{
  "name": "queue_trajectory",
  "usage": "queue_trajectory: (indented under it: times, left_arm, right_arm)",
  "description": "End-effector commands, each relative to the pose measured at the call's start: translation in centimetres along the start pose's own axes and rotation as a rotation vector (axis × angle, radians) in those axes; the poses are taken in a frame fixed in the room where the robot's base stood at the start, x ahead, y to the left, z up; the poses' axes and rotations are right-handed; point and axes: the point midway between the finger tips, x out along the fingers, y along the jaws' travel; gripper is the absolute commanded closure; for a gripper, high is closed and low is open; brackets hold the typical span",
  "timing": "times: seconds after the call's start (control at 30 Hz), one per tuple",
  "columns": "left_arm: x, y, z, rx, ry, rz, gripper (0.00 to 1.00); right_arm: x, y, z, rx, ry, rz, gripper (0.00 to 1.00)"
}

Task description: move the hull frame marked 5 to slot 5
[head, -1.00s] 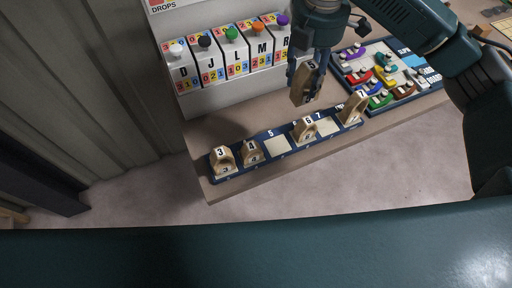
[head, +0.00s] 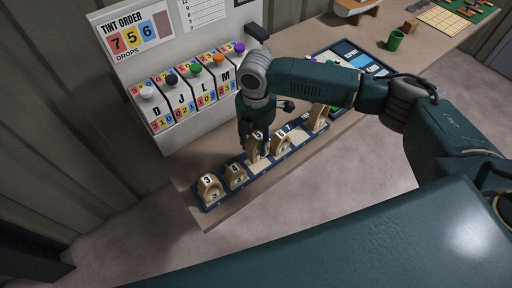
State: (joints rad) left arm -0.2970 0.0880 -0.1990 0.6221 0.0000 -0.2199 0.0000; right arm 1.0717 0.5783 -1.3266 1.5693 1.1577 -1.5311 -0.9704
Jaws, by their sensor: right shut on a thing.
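The hull frame marked 5 (head: 257,149) is a wooden arch piece with a number on top. My right gripper (head: 248,133) is shut on it and holds it upright over slot 5 (head: 260,167) of the dark blue rack (head: 215,204). The pale pad of that slot shows just below the frame; I cannot tell whether the frame touches it. Frame 4 (head: 236,177) stands to its left and frame 6 (head: 281,145) close to its right. My left gripper is out of view.
Frame 3 (head: 210,189) stands at the rack's left end and another frame (head: 318,117) at its right end. The slot between frame 6 and that end frame (head: 298,136) is empty. Lettered tint dispensers (head: 182,101) stand behind. A green cup (head: 395,40) is far right.

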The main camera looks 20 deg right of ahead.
Motion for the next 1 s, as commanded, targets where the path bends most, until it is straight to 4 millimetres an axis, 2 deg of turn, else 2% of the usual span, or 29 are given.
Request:
queue_trajectory:
  times: [0.13,0.33,0.53,0.77,0.8,0.87,1.0]
  left_arm:
    - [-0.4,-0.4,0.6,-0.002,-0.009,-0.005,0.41]
    - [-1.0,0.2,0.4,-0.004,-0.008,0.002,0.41]
    - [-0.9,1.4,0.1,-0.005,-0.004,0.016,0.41]
    - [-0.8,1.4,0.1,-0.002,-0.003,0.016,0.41]
    - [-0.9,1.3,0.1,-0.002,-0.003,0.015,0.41]
    - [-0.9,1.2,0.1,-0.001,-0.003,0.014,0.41]
    - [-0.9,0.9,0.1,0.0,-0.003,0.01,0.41]
  right_arm:
    - [1.4,-0.1,0.0,0.0,0.0,-0.004,0.89]
    - [4.2,-0.1,-0.1,0.0,0.001,-0.002,0.89]
    - [4.6,0.0,0.0,-0.001,0.0,0.001,0.89]
    - [5.0,0.0,0.0,-0.001,0.0,0.0,0.89]
    - [4.9,0.0,0.0,-0.001,0.0,0.001,0.54]
    - [4.9,0.0,0.0,-0.001,0.0,0.0,0.42]
    - [4.9,0.0,0.0,-0.001,0.0,0.0,0.41]
